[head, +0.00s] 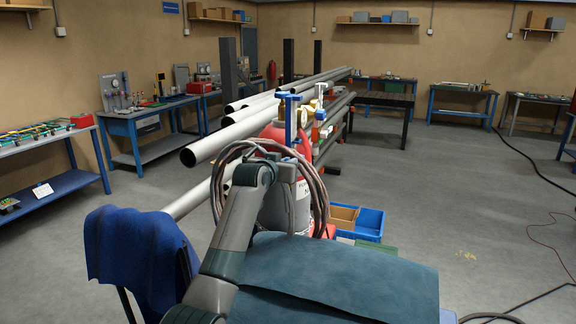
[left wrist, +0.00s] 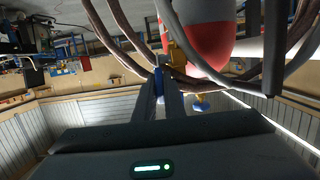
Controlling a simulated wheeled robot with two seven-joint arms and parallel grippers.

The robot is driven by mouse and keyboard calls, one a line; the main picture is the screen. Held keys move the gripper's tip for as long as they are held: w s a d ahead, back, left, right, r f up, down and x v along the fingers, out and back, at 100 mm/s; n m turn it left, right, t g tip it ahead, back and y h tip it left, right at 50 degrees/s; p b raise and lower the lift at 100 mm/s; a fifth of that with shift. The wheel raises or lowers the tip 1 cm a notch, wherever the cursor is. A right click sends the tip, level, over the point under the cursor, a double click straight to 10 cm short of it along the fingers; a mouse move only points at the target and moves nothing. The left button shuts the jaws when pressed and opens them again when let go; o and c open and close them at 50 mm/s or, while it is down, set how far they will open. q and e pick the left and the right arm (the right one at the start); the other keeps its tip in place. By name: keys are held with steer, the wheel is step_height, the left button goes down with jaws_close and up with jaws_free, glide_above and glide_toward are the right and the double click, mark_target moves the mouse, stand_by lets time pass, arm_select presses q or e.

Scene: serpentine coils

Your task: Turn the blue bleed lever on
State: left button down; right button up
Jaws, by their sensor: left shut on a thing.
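The blue bleed lever (head: 290,119) stands upright above a red cylinder (head: 284,139) in the head view. The cylinder has a pale lower body with a label. My left arm reaches up to it from below, and dark coiled hoses hang around the arm and cylinder. In the left wrist view, my left gripper (left wrist: 167,92) is shut on a narrow blue piece (left wrist: 158,82), which looks like the lever. The red cylinder (left wrist: 207,45) is just beyond the fingertips. In the head view the fingertips are hard to make out behind my arm and the hoses. My right gripper is not in view.
Hose loops (left wrist: 115,25) pass close around the left gripper. Long metal pipes (head: 225,140) lie on a rack behind the cylinder. A blue bin (head: 369,223) is to the cylinder's right. A blue cloth-like cover (head: 130,250) is at the lower left. The floor at right is mostly open, with cables.

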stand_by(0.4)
arm_select(q)
steer(key=c, duration=1.8)
jaws_free()
steer(key=shift+c, duration=0.2)
steer(key=shift+b+v, duration=0.65)
steer(key=shift+v, duration=0.4)
steer(key=b+v, duration=0.6)
steer(key=v, duration=0.9)
steer(key=shift+r, duration=0.15)
